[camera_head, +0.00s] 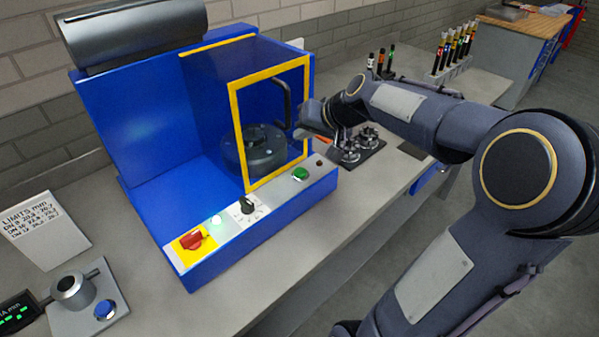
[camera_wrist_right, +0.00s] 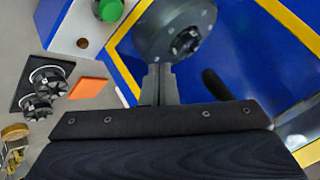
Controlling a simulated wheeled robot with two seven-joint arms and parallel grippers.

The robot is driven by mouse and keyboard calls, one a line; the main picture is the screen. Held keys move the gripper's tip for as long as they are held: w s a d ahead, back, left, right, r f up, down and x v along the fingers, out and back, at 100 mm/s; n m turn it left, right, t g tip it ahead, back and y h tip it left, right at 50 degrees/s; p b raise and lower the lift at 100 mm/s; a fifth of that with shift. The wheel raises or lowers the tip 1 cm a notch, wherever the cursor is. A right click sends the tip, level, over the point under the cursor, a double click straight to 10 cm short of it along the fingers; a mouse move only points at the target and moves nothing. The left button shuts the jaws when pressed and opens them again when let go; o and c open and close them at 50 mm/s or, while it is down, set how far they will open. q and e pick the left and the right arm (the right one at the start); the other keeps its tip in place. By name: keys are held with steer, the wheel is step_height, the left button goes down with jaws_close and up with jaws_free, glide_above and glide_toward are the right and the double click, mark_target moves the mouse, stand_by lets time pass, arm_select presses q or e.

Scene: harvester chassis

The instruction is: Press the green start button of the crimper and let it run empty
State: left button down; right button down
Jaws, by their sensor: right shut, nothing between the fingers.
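The blue crimper (camera_head: 145,130) stands on the bench with a yellow-framed guard (camera_head: 236,130) at its front. The dark round crimping head (camera_head: 255,150) shows behind the guard frame and also in the right wrist view (camera_wrist_right: 175,28). The green start button (camera_head: 300,174) is on the crimper's front panel; it also shows at the top of the right wrist view (camera_wrist_right: 110,10). My right gripper (camera_head: 303,132) is beside the guard's right edge, near the black handle (camera_head: 285,95), above and apart from the button. Its fingers (camera_wrist_right: 159,84) are shut and empty. My left gripper is out of view.
The panel also carries a red switch (camera_head: 191,241), a lit pale lamp (camera_head: 216,220) and a black knob (camera_head: 247,205). A dark plate with metal fittings (camera_head: 358,150) and an orange piece (camera_wrist_right: 88,88) lie right of the crimper. A gauge (camera_head: 73,290) stands front left.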

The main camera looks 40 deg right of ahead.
steer(key=b, duration=0.6)
glide_above(304, 173)
step_height(304, 173, down, 7)
steer(key=shift+a+f, duration=0.1)
steer(key=shift+f, duration=0.45)
stand_by(1.1)
steer(key=shift+f+b, duration=0.4)
steer(key=shift+b, duration=0.25)
steer(key=shift+f+b, duration=0.45)
steer(key=shift+b, duration=0.05)
stand_by(0.4)
steer(key=shift+r, duration=0.1)
steer(key=shift+r+p, duration=0.7)
steer(key=shift+r, duration=0.05)
steer(key=shift+r, duration=0.1)
